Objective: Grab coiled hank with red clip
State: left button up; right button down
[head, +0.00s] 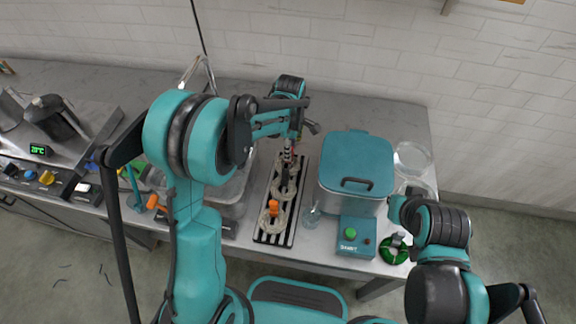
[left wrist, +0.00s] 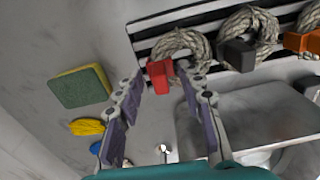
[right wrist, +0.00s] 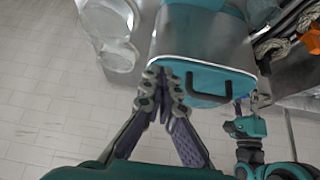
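The coiled hank (left wrist: 190,45) with a red clip (left wrist: 160,77) lies at the end of a black-and-white striped mat (left wrist: 142,38) in the left wrist view. My left gripper (left wrist: 160,80) is open, with the red clip showing between its fingertips; I cannot tell whether they touch it. In the head view my left gripper (head: 290,148) is over the far end of the mat (head: 263,236) and hides that hank. My right gripper (right wrist: 163,74) is empty, its fingertips nearly meeting, by the lidded teal pot (right wrist: 207,55).
A hank with a dark clip (left wrist: 238,54) and one with an orange clip (left wrist: 303,41) share the mat. A sponge (left wrist: 80,87) and yellow bundle (left wrist: 87,127) lie nearby. A green-button box (head: 356,238) and glass dishes (head: 412,158) flank the pot.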

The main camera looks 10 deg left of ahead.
pick_arm(q)
grip_shut()
jog(key=shift+r, duration=0.1)
